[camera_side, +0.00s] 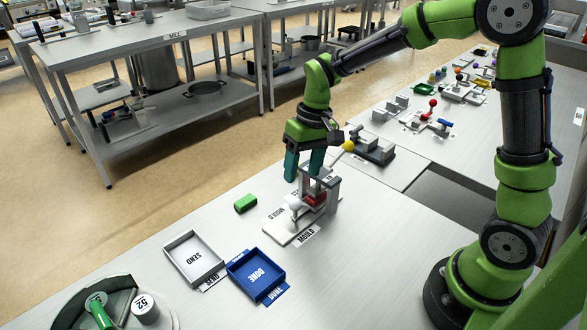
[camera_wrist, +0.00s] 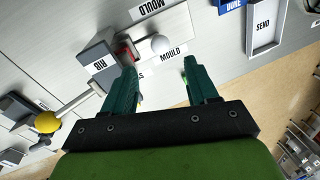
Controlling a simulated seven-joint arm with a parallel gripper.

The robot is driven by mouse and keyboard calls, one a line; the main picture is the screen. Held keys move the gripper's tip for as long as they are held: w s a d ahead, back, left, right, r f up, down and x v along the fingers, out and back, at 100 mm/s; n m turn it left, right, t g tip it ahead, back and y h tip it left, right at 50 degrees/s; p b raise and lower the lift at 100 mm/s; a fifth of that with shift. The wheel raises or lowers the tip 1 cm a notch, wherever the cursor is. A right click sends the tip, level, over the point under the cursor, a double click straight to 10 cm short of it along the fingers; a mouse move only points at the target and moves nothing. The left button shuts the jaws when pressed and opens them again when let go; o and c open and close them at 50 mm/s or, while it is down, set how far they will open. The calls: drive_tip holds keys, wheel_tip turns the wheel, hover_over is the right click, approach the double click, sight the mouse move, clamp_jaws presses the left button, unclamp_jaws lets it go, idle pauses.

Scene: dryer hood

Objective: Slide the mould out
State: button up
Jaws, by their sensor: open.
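The mould is probably the red piece (camera_side: 317,199) with a white ball knob (camera_side: 294,203), on a pale plate (camera_side: 279,227) labelled MOULD. The red piece sits partly under a grey hood-like frame (camera_side: 333,187), which hides part of it. In the wrist view the red piece (camera_wrist: 125,54) shows beside the grey block, and the white knob (camera_wrist: 160,43) lies just beyond the fingertips. My gripper (camera_side: 303,177) is open and empty above and behind the plate, with teal fingers pointing down. The fingers also show apart in the wrist view (camera_wrist: 160,66). They appear clear of the knob.
A green block (camera_side: 245,203) lies left of the plate. A SEND tray (camera_side: 171,252) and a blue DONE tray (camera_side: 235,264) stand nearer the front. A grey fixture with a yellow-ball lever (camera_side: 348,146) stands close behind my gripper. Bare table lies right of the plate.

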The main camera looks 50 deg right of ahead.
sight(296, 199)
drive_tip(key=f, duration=0.2)
drive_tip(key=a+f, duration=0.1)
drive_tip(key=f, duration=0.5)
drive_tip(key=shift+w+a+f, duration=0.15)
drive_tip(key=shift+a, duration=0.2)
clamp_jaws()
